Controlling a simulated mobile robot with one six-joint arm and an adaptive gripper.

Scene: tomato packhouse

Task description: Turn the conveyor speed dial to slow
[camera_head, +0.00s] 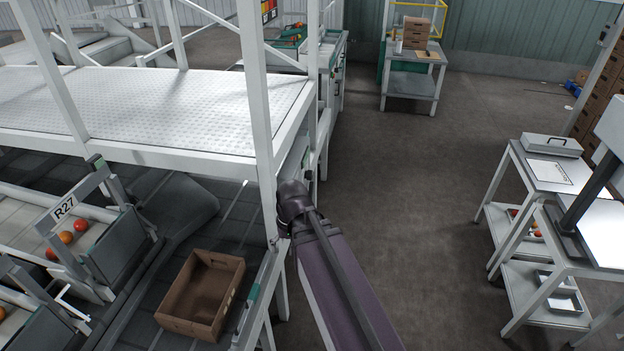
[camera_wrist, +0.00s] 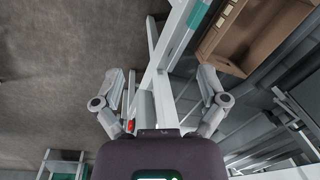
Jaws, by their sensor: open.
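I cannot make out the conveyor speed dial in either view. My gripper (camera_wrist: 162,76) is open and empty in the wrist view, its two fingers spread on either side of a white frame post (camera_wrist: 160,45). How far the post lies from the fingers is unclear. A small red part (camera_wrist: 131,125) shows beside the left finger, partly hidden, and I cannot tell what it is. In the head view my purple arm reaches to the white conveyor frame (camera_head: 262,130), and my gripper is not distinguishable there. The dark conveyor belt (camera_head: 130,325) lies left of the arm.
An open cardboard box (camera_head: 205,290) sits on the belt; it also shows in the wrist view (camera_wrist: 245,62). A lane marked R27 (camera_head: 66,208) holds several tomatoes. White tables (camera_head: 545,170) stand at right. A small table (camera_head: 412,58) stands behind. The floor between is clear.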

